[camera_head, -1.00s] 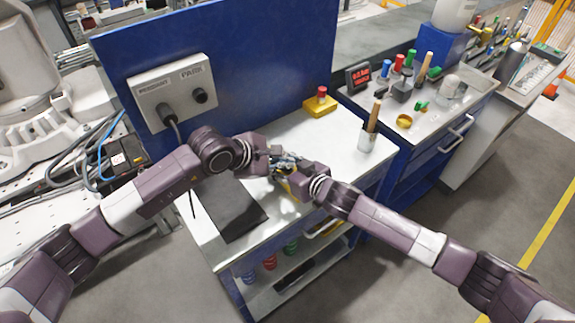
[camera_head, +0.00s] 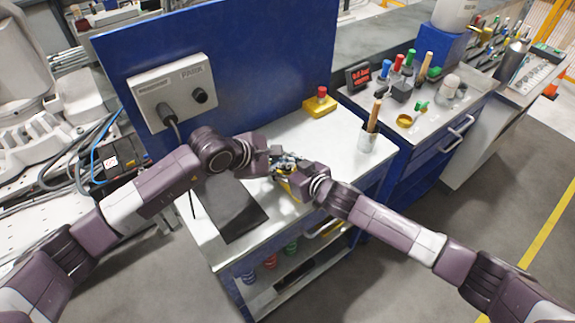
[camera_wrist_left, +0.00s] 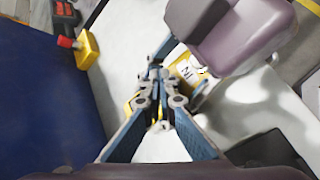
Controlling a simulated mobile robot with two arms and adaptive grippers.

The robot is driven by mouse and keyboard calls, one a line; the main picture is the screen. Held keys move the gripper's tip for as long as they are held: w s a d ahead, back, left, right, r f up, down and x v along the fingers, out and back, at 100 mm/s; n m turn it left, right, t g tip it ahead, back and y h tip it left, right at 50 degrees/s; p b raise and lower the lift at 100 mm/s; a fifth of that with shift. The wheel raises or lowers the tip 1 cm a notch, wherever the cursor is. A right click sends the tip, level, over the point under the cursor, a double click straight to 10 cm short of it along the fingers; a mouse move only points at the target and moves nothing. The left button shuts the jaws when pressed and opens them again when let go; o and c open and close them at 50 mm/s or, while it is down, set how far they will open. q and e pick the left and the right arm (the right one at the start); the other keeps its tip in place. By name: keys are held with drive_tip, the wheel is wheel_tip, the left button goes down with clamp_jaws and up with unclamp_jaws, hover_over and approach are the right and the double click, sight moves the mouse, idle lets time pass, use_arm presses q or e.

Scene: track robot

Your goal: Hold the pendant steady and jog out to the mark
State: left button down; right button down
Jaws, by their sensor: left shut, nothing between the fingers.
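The pendant (camera_head: 283,187), yellow and mostly hidden, is between my two grippers above the white bench; its yellow body with a white label shows in the left wrist view (camera_wrist_left: 188,70). My left gripper (camera_head: 277,163) is shut with nothing between its fingers, and its fingertips (camera_wrist_left: 155,72) are close to the pendant; I cannot tell whether they touch it. My right gripper (camera_head: 292,180) is at the pendant from the right, its fingers hidden. The large white track robot (camera_head: 60,105) stands at far left, with a black box and label (camera_head: 111,162) on it. I cannot make out the mark.
A blue panel (camera_head: 250,60) carries a grey socket box (camera_head: 172,90) labelled PARK. A yellow box with red button (camera_head: 321,102), a cup with a brush (camera_head: 368,138) and a red-lit display (camera_head: 358,76) stand on the worktops. A dark mat (camera_head: 230,210) lies in front.

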idle(0.4)
use_arm(q)
drive_tip(key=shift+r, duration=0.9)
drive_tip(key=shift+r, duration=0.1)
drive_tip(key=shift+r, duration=2.4)
use_arm(e)
drive_tip(key=c, duration=1)
unclamp_jaws()
drive_tip(key=shift+o, duration=0.2)
drive_tip(key=shift+s+d, duration=0.1)
